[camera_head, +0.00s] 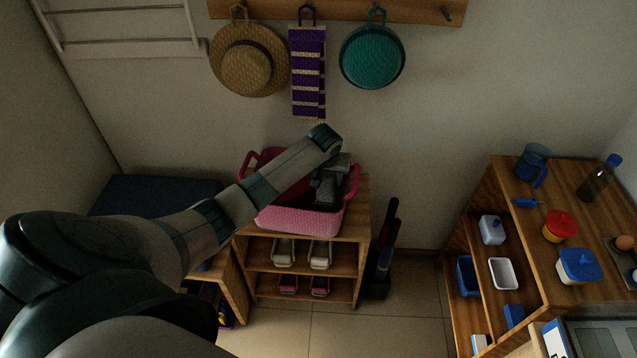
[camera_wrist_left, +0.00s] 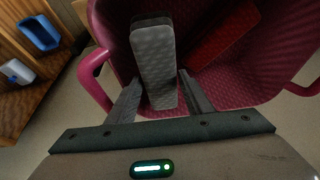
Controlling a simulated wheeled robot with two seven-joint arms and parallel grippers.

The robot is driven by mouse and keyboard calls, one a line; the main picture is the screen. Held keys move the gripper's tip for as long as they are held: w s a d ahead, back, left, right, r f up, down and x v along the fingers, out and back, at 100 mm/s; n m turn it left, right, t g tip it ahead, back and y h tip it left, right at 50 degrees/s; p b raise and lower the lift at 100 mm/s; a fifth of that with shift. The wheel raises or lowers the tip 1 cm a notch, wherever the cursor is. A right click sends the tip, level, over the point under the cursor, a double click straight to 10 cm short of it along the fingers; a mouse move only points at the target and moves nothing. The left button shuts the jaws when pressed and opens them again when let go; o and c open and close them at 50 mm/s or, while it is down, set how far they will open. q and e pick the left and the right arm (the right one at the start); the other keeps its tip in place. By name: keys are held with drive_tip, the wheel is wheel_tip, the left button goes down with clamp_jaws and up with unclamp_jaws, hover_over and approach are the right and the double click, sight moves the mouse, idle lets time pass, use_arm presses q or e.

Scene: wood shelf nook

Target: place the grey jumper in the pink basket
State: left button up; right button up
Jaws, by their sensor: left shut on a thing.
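The pink basket (camera_head: 300,222) stands on top of the small wooden shelf unit by the back wall. My left gripper (camera_head: 328,196) points down over the right part of the basket. In the left wrist view the grey jumper (camera_wrist_left: 155,62), a folded, dotted grey piece, is between the fingers of my left gripper (camera_wrist_left: 158,84), which is shut on it. The jumper is within the basket's outline (camera_wrist_left: 235,88); I cannot tell whether it touches the bottom. In the head view the gripper and arm mostly hide it. My right gripper is not in view.
A red folded item (camera_wrist_left: 222,38) lies in the basket beside the jumper. Shoes (camera_head: 284,252) stand on the shelves below. A wooden shelf (camera_head: 520,230) with several items stands at right.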

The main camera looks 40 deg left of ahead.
use_arm(q)
drive_tip(key=shift+f, duration=1.9)
drive_tip(key=shift+f, duration=0.1)
drive_tip(key=shift+f+p, duration=0.45)
drive_tip(key=shift+f, duration=1.55)
drive_tip(key=shift+f, duration=0.2)
drive_tip(key=o, duration=1)
drive_tip(key=shift+r, duration=0.1)
drive_tip(key=shift+v, duration=6.1)
